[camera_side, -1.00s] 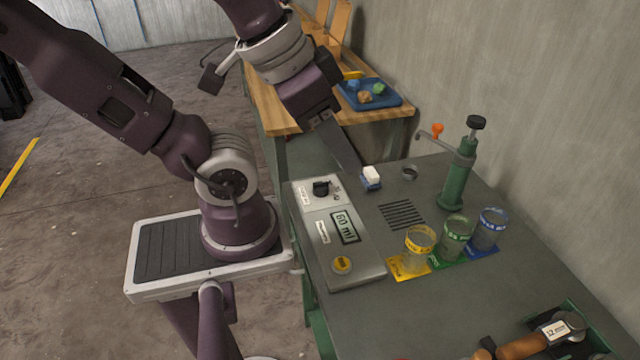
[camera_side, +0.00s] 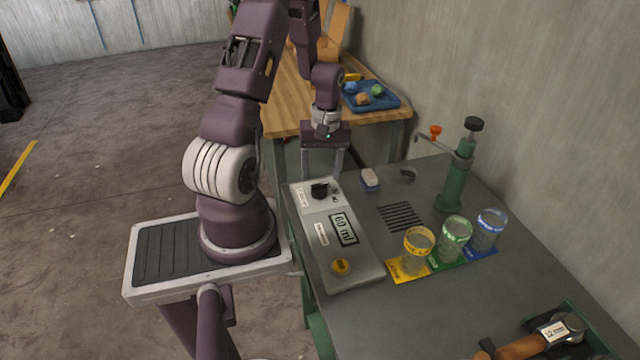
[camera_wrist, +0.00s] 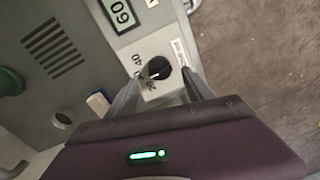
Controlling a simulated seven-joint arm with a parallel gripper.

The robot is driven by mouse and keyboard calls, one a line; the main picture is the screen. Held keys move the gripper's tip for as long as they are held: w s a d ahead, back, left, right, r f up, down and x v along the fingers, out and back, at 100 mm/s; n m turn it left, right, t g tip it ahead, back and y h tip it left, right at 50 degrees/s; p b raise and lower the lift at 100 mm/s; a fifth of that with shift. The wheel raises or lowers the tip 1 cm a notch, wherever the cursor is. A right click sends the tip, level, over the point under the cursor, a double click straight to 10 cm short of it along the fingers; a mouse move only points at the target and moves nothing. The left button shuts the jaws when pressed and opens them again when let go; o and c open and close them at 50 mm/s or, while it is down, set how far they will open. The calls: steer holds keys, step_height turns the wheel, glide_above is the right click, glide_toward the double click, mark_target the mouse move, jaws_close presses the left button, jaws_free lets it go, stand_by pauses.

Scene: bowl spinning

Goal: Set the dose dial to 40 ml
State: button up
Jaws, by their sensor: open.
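The dose dial (camera_side: 320,190) is a black knob at the far end of a pale control panel (camera_side: 364,270). The panel's display (camera_side: 344,229) reads 60 ml. In the wrist view the dial (camera_wrist: 159,68) has a white mark and small numbers beside it, 40 among them; which number the mark meets is hard to tell. My gripper (camera_side: 322,172) points down near the panel's far end. In the wrist view its open fingers (camera_wrist: 160,78) lie on either side of the dial, with no clear contact.
A yellow button (camera_side: 341,266) is on the panel's near end. A white-and-blue block (camera_side: 370,179) lies right of the dial. Yellow (camera_side: 418,250), green (camera_side: 455,238) and blue (camera_side: 489,229) marked cups and a green hand pump (camera_side: 456,182) stand farther right.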

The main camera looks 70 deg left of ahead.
mark_target(321, 185)
step_height(321, 185, down, 4)
steer(key=shift+s+f, duration=0.15)
steer(key=shift+f, duration=0.1)
jaws_close()
steer(key=shift+m, duration=0.4)
steer(key=m, duration=0.3)
steer(key=shift+d+m, duration=0.1)
steer(key=shift+m, duration=0.2)
steer(key=shift+d+m, duration=0.1)
steer(key=shift+m, duration=2.2)
steer(key=shift+c, duration=0.3)
jaws_free()
steer(key=shift+o, duration=0.3)
